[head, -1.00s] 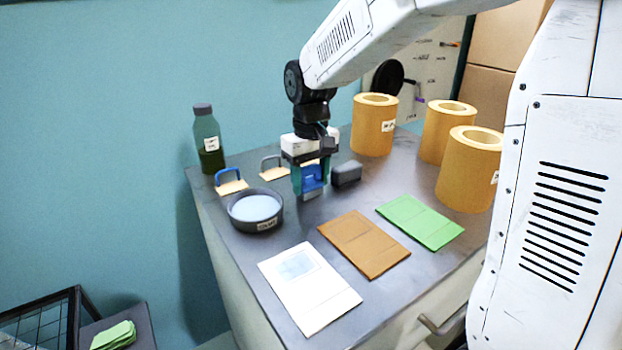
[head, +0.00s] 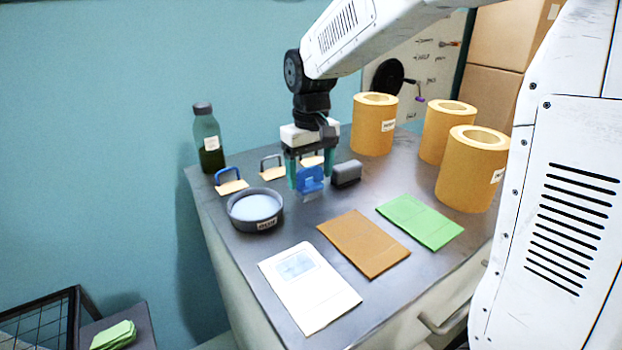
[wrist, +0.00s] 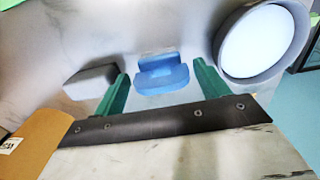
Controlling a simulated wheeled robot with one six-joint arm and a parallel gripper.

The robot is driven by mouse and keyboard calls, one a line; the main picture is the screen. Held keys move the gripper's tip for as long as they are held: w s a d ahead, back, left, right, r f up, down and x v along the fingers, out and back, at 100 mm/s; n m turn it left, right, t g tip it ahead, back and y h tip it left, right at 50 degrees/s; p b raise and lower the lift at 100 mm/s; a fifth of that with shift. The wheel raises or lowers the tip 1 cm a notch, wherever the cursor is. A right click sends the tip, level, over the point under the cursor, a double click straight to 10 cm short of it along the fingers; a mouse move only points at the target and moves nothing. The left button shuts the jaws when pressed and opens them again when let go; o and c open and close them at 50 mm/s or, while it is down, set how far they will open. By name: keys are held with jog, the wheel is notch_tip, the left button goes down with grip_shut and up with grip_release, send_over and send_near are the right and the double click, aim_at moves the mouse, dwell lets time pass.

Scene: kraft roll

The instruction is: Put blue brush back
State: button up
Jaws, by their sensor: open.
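The blue brush (head: 309,181) stands on the dark tabletop, a blue block-shaped body with a paler lower part. My gripper (head: 311,176) is over it with its green fingers apart. In the wrist view the blue brush (wrist: 163,76) lies between the open fingers of my gripper (wrist: 160,70), with a gap on either side. A beige pad with a blue arch (head: 231,183) lies at the table's left edge. A similar pad with a grey arch (head: 272,169) is beside it, and a third pad (head: 311,161) is partly hidden behind my gripper.
A grey block (head: 346,173) stands close right of the blue brush. A round dark bowl (head: 256,211) is at front left, a green bottle (head: 208,140) behind. Several kraft rolls (head: 373,125) stand at the back right. White, brown (head: 363,243) and green sheets lie in front.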

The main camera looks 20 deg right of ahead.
aim_at(311, 171)
notch_tip(311, 171, up, 10)
jog(key=s+d+f, duration=0.1)
jog(key=s+f, duration=0.1)
jog(key=s, duration=0.7)
jog(key=s+d+f+m+t, duration=0.1)
jog(key=s+f, duration=0.1)
jog(key=s, duration=0.7)
jog(key=s+d+f+m, duration=0.1)
jog(key=s+f, duration=0.2)
jog(key=s, duration=0.6)
jog(key=shift+s, duration=0.35)
